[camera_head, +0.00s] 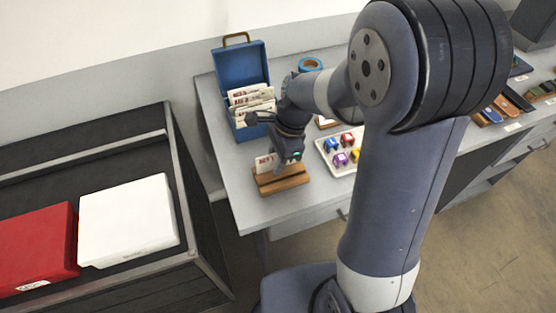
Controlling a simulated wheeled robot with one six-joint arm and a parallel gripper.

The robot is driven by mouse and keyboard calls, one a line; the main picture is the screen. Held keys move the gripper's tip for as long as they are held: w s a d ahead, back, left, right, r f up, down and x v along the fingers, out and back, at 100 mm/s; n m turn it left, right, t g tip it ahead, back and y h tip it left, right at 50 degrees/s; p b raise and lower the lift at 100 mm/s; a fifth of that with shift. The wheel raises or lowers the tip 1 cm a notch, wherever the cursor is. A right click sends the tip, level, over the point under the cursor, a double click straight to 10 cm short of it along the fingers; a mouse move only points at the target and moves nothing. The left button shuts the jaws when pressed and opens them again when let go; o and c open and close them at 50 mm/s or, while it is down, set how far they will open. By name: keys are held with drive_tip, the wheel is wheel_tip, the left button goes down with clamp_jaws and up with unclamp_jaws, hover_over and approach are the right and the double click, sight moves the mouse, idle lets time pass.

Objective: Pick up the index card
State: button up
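Several white index cards (250,99) with reddish print stand in an open blue card box (240,66) on the grey table. Another white card (264,162) stands in a slotted wooden holder (281,180) in front of the box. I cannot tell which card the task means. My gripper (273,144) is dark and small in this view, between the box and the holder, close above the holder. It partly covers the card there. I cannot tell whether its fingers are open or shut, or whether they touch the card.
A white tray (325,157) with small coloured items lies right of the holder, partly behind my arm. A blue tape roll (310,64) lies farther back. A dark cart at left carries a red box (38,245) and a white box (128,220).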

drive_tip(key=shift+f, duration=0.15)
clamp_jaws()
idle(0.4)
